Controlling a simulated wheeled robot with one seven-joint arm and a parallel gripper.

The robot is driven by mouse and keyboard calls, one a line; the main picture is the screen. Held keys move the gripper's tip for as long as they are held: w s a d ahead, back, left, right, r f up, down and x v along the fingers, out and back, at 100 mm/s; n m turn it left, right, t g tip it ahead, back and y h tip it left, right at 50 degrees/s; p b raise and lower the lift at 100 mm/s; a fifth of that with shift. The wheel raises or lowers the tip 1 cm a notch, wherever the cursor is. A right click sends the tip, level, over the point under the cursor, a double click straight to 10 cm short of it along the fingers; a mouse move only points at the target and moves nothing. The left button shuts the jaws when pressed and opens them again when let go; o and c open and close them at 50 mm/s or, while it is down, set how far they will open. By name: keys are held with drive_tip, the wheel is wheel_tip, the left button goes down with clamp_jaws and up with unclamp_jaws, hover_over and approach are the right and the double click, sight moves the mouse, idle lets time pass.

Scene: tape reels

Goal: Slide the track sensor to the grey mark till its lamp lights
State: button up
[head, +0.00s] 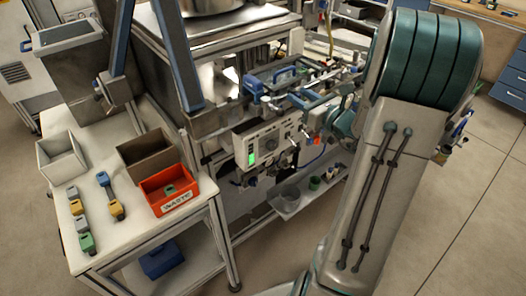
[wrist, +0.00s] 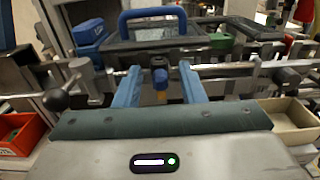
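My gripper (wrist: 160,70) shows in the wrist view with its two blue fingers apart. A small dark blue block with a yellowish lower part (wrist: 160,78) sits between the fingers, on or just in front of a metal rail (wrist: 235,68). It looks like the track sensor, but I cannot be sure. A gap shows on each side of it, so the fingers do not appear to touch it. I cannot make out a lit lamp on it or the grey mark. In the head view my arm partly hides the rail area.
A black tray with a blue handle (wrist: 152,14) lies behind the rail. A black ball knob (wrist: 55,100) stands at the left. The machine's panel has a green display (head: 252,157). A red waste bin (head: 181,204) and a grey bin (head: 62,160) stand on the white table.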

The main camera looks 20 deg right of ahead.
drive_tip(key=b+v, duration=0.2)
drive_tip(key=v, duration=0.8)
drive_tip(key=s+a+n+g+y+p, duration=0.1)
drive_tip(key=s+a+n+g+y, duration=0.1)
drive_tip(key=a+n+g, duration=0.3)
drive_tip(key=s+a+f+n+g+y+p, duration=0.1)
drive_tip(key=s+a+n+g, duration=0.3)
drive_tip(key=a+n, duration=0.4)
drive_tip(key=shift+a+g+y, duration=0.5)
drive_tip(key=shift+a+g, duration=0.3)
drive_tip(key=shift+a, duration=2)
